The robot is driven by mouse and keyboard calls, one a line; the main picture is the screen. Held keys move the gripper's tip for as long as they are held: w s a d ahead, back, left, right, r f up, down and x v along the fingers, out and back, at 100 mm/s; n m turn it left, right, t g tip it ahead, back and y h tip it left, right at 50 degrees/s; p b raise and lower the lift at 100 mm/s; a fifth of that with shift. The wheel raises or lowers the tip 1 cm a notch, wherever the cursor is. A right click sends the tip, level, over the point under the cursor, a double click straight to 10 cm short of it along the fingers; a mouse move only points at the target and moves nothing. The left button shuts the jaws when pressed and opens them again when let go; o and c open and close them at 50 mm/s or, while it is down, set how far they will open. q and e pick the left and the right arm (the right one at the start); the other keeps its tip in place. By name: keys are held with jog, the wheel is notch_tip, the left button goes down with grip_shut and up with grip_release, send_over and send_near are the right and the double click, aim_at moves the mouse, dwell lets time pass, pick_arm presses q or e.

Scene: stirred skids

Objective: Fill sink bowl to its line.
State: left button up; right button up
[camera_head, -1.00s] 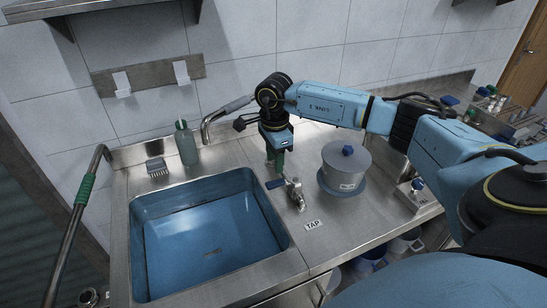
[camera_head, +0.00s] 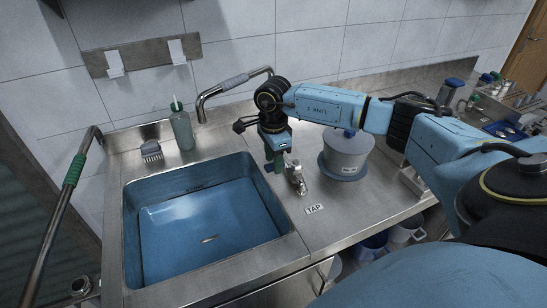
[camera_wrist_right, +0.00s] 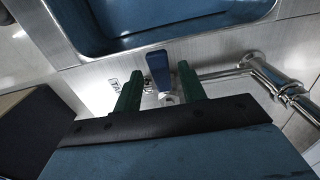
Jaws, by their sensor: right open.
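The blue sink bowl (camera_head: 215,262) is sunk in the steel counter at left in the head view. I cannot tell its water level or make out its line, and no stream shows from the spout (camera_head: 201,112). The metal tap (camera_head: 297,181) stands right of the bowl behind the TAP label (camera_head: 314,209). My right gripper (camera_head: 279,165) is over the tap, pointing down. In the right wrist view my open gripper (camera_wrist_right: 157,82) has its green fingers on either side of the blue tap lever (camera_wrist_right: 158,66), with gaps visible. My left gripper is out of view.
A green bottle (camera_head: 182,130) and a brush (camera_head: 151,150) stand behind the bowl. A grey lidded pot (camera_head: 346,155) stands close right of the tap. A metal rail with a green sleeve (camera_head: 74,170) runs at left. Buckets (camera_head: 372,242) sit below the counter.

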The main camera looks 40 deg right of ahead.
jog(key=c, duration=0.8)
jog(key=shift+s+a+n, duration=0.1)
jog(key=shift+s+n, duration=0.4)
jog(key=shift+n, duration=0.4)
jog(key=shift+c, duration=0.2)
